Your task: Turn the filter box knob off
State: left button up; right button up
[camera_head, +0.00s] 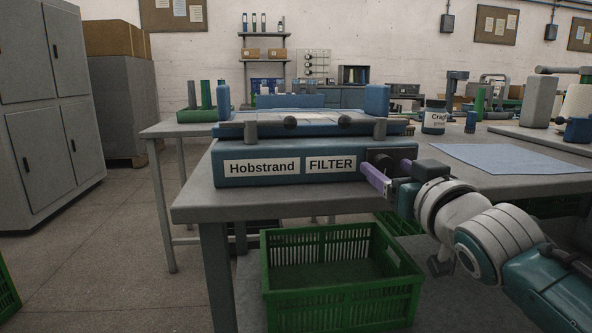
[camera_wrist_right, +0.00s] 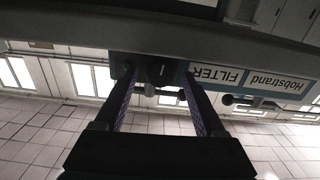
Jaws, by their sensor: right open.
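The blue filter box (camera_head: 288,165) with "Hobstrand" and "FILTER" labels sits on the front of the grey workbench; it shows upside down in the right wrist view (camera_wrist_right: 222,92). Its dark round knob (camera_wrist_right: 160,73), with a small pale mark, is at the end of the front beside the FILTER label. In the head view the knob's dark mount (camera_head: 382,156) is partly covered by my gripper. My right gripper (camera_head: 378,178) is open, its purple fingers pointing at the box; in the wrist view its fingertips (camera_wrist_right: 158,80) appear either side of the knob. Contact cannot be told. My left gripper is not in view.
The grey workbench (camera_head: 190,207) has a front edge below the box. A green crate (camera_head: 340,308) stands below it. A blue sheet (camera_head: 510,158) lies right of the box, and a labelled jar (camera_head: 434,120) stands behind. Grey cabinets (camera_head: 45,110) stand at left.

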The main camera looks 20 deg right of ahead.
grip_shut()
dwell(0.6)
